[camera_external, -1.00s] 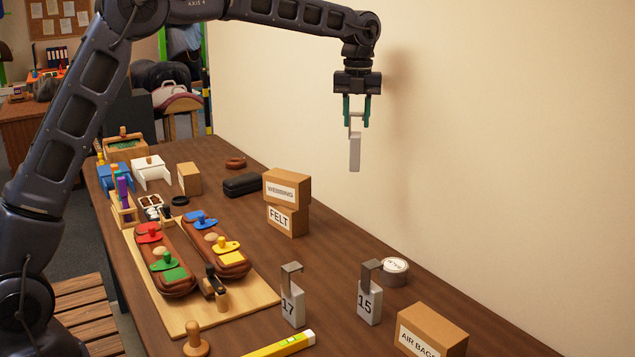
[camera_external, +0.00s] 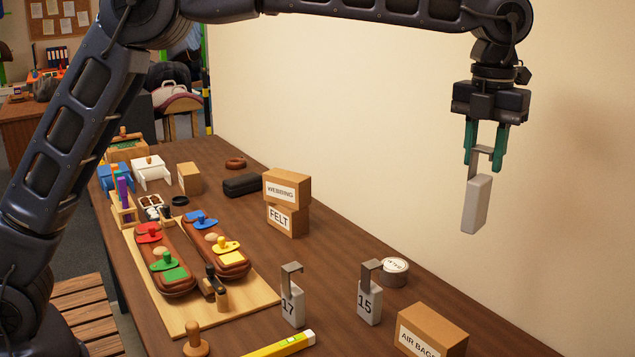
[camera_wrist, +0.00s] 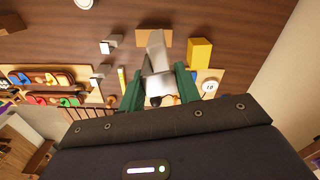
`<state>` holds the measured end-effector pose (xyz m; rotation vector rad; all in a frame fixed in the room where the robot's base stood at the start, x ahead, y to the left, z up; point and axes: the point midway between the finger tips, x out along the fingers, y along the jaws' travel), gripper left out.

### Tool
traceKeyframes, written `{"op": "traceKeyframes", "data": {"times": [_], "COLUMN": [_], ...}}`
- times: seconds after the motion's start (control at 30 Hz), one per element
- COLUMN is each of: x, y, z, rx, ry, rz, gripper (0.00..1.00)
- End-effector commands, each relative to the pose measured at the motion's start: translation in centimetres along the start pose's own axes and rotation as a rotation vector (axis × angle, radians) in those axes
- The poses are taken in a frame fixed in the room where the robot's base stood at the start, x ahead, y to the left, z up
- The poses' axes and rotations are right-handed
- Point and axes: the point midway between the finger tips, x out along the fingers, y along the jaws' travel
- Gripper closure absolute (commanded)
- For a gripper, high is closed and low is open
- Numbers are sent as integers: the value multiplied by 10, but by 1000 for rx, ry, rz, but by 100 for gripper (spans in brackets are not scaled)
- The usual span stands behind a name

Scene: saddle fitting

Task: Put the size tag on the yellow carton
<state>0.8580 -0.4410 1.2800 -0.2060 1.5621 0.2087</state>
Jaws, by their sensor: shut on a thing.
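My gripper (camera_external: 485,155) is shut on the hook of a grey size tag (camera_external: 476,206), which hangs below the fingers, slightly tilted, high above the right part of the table. No number is readable on it. The tag also shows between the green fingers in the wrist view (camera_wrist: 156,48). A yellow carton (camera_wrist: 200,52) stands on the table in the wrist view, right of the held tag; it is outside the external view. Two other hooked tags stand on the table, marked 17 (camera_external: 293,303) and 15 (camera_external: 369,300).
A cardboard AIR BAGS box (camera_external: 432,331) stands at the front right, near a round tin (camera_external: 394,271). FELT (camera_external: 288,220) and WEBBING (camera_external: 287,186) boxes are stacked behind. A wooden board (camera_external: 255,300) carries brown saddle-like pieces. A white disc reading 10 (camera_wrist: 209,87) lies near the yellow carton.

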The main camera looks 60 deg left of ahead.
Motion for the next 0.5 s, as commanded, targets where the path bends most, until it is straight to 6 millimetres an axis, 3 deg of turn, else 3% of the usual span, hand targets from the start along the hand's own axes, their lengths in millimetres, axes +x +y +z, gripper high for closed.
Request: {"op": "traceKeyframes", "data": {"times": [0.03, 0.2, 0.33, 0.5], "x": [-3, -10, -15, -19], "y": [-19, -70, -98, -120], "z": [-17, -69, -103, -131], "rx": [34, 135, 197, 247], "ry": [-1, -1, -1, -2], "rz": [-1, -2, -2, -3], "gripper": [100, 100, 100, 100]}}
